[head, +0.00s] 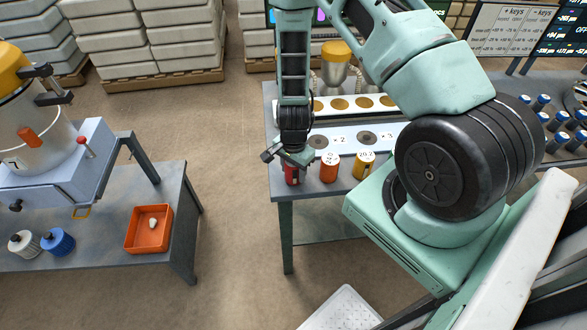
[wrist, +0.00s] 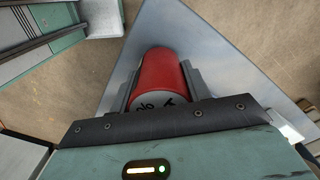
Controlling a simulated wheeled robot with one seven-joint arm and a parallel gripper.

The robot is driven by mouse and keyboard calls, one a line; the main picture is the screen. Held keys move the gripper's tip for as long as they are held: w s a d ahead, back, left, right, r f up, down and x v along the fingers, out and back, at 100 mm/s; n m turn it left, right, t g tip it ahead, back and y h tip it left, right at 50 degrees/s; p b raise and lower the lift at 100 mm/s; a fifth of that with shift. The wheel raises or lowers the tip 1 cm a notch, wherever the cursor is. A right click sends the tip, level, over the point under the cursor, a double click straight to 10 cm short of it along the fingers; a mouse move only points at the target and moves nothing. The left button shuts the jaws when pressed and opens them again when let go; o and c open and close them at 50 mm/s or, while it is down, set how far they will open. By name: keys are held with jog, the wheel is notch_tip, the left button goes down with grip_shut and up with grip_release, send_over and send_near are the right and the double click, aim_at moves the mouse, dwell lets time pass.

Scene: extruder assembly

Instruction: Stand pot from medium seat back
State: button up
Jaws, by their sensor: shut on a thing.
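My gripper (head: 290,160) is at the front left corner of the middle table, shut on a red pot (head: 292,176). In the wrist view the red pot (wrist: 162,72) lies between the two fingers, with dark marks on its pale end. I cannot tell whether its base touches the table top. A pale blue seat board (head: 343,139) with dark round seats lies just behind it; its left end is partly hidden by my arm. An orange pot (head: 329,168) and a yellow pot (head: 363,166) stand upright to the right, in front of the board.
A white strip (head: 325,108) with several gold discs lies behind the board. A left table (head: 178,222) holds an orange tray (head: 133,238), blue and white spools and a machine. Bare floor (head: 235,150) separates the tables. Several blue-capped bottles stand at far right.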

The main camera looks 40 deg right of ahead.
jog(key=shift+f, duration=0.4)
jog(key=o, duration=1.1)
jog(key=shift+r, duration=0.1)
jog(key=shift+o, duration=0.2)
notch_tip(320, 180, up, 17)
jog(key=b, duration=0.1)
jog(key=shift+r+b, duration=0.2)
jog(key=shift+b, duration=0.1)
jog(key=s+a+r+n+b, duration=0.3)
jog(key=s+a+n, duration=0.5)
jog(key=a+n, duration=0.3)
jog(key=s+a+r+n+b, duration=0.3)
jog(key=s+a+n, duration=0.5)
jog(key=a+n, duration=0.3)
jog(key=shift+s+a+r+n+y+b, duration=0.3)
jog(key=shift+s+r+y+b, duration=0.1)
jog(key=shift+b, duration=0.4)
